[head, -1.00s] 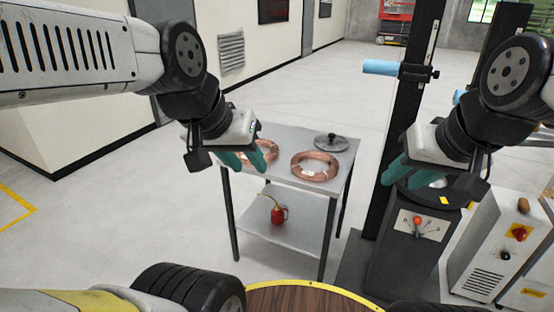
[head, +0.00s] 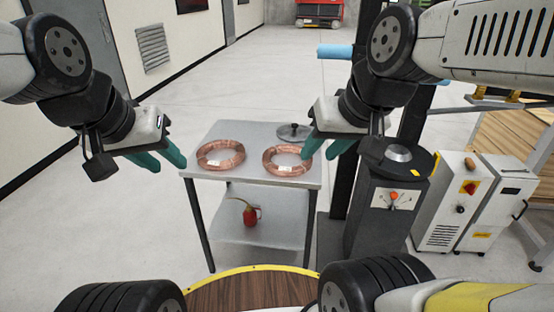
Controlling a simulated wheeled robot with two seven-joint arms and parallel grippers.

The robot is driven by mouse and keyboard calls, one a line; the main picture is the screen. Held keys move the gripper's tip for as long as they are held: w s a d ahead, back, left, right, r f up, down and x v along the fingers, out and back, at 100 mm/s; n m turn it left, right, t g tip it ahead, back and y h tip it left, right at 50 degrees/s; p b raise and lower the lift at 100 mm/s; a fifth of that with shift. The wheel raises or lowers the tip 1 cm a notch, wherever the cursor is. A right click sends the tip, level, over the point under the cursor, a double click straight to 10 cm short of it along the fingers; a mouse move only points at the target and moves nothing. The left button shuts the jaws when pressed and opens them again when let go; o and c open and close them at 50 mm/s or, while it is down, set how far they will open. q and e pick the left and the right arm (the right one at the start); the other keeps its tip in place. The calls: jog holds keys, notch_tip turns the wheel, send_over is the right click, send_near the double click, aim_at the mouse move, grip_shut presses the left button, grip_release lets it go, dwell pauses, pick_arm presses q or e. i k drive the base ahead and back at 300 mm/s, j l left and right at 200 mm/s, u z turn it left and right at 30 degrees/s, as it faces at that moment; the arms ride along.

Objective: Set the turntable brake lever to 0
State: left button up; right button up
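The turntable stand (head: 387,218) is a dark pedestal with a round black top (head: 402,163), right of centre. Its pale front panel (head: 407,200) carries a small lever with an orange knob (head: 394,195). The panel's markings are too small to read, so I cannot tell the lever's setting. My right gripper (head: 322,150) hangs open and empty, left of the stand and above the cart's right side, apart from the lever. My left gripper (head: 164,160) is open and empty at the left, far from the stand.
A metal cart (head: 252,177) holds two copper coils (head: 221,155) (head: 287,162) and a grey disc (head: 292,131); a red oil can (head: 248,213) sits on its lower shelf. A dark post rises behind the stand. A white cabinet (head: 447,215) stands to its right.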

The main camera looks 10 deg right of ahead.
aim_at(394, 195)
jog(key=z, duration=1.45)
